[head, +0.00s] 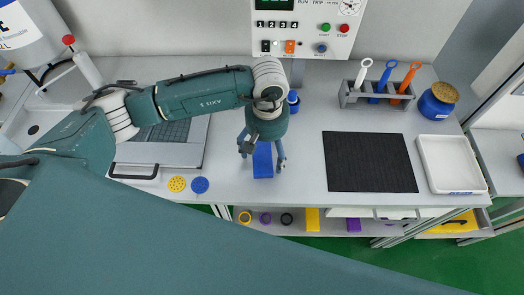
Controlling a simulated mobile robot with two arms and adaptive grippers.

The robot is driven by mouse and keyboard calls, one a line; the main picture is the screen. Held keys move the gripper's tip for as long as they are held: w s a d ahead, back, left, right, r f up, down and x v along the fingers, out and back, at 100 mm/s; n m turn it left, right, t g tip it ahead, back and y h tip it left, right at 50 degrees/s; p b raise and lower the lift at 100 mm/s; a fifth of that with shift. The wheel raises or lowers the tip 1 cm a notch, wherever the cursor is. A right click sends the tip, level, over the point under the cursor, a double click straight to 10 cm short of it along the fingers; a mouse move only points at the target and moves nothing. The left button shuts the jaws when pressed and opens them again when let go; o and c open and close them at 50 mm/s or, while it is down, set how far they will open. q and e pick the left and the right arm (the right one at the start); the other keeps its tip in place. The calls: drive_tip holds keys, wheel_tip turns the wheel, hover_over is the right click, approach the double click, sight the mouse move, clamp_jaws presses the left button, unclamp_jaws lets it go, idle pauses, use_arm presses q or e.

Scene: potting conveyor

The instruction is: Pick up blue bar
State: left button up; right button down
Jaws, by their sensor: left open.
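A blue bar (262,161) lies on the grey worktop, its long side running from back to front. My left gripper (262,164) is over it from above, with its fingers open on either side of the bar. The back end of the bar is hidden under the gripper and wrist. I cannot tell whether the fingers touch the bar. My right gripper is not in view.
A black mat (369,162) lies to the right, with a white tray (451,164) beside it. A grey rack (377,93) holds wrenches at the back, next to a blue jar (437,101). Yellow (177,184) and blue (200,185) discs lie to the left.

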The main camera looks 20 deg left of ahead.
use_arm(q)
drive_tip(key=shift+f, duration=0.2)
drive_tip(key=c, duration=1.2)
drive_tip(key=shift+c, duration=0.8)
drive_tip(key=shift+r, duration=0.15)
